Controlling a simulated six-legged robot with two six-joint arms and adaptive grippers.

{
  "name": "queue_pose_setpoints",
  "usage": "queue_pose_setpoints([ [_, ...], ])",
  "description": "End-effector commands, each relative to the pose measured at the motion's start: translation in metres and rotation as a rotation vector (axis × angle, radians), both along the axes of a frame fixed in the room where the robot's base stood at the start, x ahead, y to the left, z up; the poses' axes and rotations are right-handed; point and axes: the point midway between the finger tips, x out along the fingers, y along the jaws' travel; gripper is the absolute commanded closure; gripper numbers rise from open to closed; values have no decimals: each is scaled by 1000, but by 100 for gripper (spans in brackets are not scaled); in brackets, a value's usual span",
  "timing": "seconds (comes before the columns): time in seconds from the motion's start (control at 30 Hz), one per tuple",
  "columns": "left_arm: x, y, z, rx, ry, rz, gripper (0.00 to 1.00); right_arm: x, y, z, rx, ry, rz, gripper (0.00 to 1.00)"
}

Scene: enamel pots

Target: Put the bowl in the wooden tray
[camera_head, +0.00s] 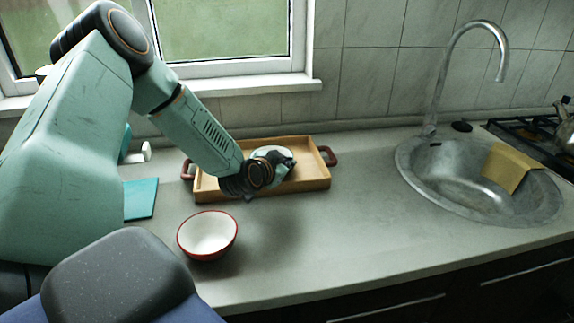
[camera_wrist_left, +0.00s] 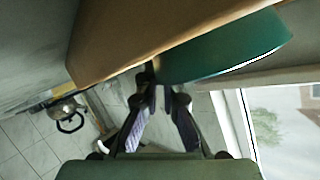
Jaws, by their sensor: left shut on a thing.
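The wooden tray (camera_head: 314,181) with red handles stands on the counter below the window. My left gripper (camera_head: 280,166) is over the tray, shut on the rim of a green bowl with a pale inside (camera_head: 271,151). In the left wrist view the green bowl (camera_wrist_left: 225,52) is between and beyond the gripper fingers (camera_wrist_left: 158,82), close to the tray (camera_wrist_left: 140,35). I cannot tell whether the bowl touches the tray floor. A white bowl with a red rim (camera_head: 207,235) stands upright on the counter in front of the tray. My right gripper is not in view.
A round metal sink (camera_head: 440,180) with a yellow cloth (camera_head: 510,167) and a tall tap (camera_head: 437,95) is at the right. A stove with a kettle (camera_head: 566,130) is at the far right. A teal flat thing (camera_head: 140,198) lies left of the tray. The counter right of the red-rimmed bowl is clear.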

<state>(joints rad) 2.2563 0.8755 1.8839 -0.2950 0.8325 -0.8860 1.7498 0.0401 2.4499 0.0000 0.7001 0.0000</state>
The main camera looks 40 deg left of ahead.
Motion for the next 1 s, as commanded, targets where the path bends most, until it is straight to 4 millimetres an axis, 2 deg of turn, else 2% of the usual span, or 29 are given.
queue_pose_setpoints([
  [0.1, 0, 0, -2, 1, -1, -1, 100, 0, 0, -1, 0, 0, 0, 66],
  [0.13, 0, 0, -2, 0, 1, 0, 92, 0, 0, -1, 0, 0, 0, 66],
  [0.4, 0, 0, -1, 0, 0, 0, 71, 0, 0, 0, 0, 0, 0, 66],
  [0.73, -2, 0, 2, -2, 0, 1, 71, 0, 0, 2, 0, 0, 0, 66],
  [1.0, -33, -7, 17, -7, 1, 3, 71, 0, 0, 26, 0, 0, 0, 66],
])
